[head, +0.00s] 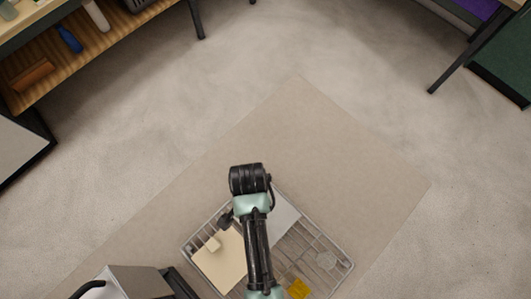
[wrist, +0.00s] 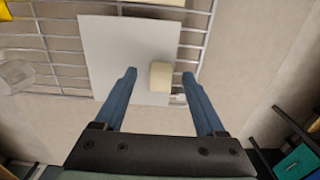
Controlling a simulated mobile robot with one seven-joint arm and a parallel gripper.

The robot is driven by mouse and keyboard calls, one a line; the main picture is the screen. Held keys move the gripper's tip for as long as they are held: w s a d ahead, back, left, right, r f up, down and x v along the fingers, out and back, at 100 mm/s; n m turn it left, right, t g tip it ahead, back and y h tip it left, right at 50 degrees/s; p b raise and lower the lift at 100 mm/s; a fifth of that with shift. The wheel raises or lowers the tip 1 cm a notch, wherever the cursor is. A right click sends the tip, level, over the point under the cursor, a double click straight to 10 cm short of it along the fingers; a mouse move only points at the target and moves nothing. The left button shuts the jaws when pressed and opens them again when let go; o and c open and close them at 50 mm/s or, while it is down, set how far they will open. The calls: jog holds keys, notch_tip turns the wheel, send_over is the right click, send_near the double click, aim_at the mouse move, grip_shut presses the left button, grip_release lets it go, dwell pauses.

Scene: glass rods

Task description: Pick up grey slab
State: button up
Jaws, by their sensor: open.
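The grey slab (head: 284,216) is a flat pale sheet on the wire rack (head: 340,277), partly hidden by my arm in the head view. In the wrist view the pale slab (wrist: 110,50) lies ahead of my gripper (wrist: 158,80), whose blue fingers are open and spread. The left finger overlaps the slab in the picture. A small cream block (wrist: 160,76) shows between the fingers, nearer the right one, at the slab's lower right part. I cannot tell the gap between fingers and slab.
A cream slab (head: 218,268) and a small cream block (head: 213,243) lie at the rack's left. A yellow piece (head: 298,289) and a clear piece (head: 326,260) are at its right. Shelves (head: 95,40) stand upper left; the floor beyond the rack is clear.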

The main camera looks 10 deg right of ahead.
jog(key=shift+w+f, duration=0.1)
jog(key=shift+f, duration=0.8)
grip_shut()
jog(key=shift+r, duration=0.1)
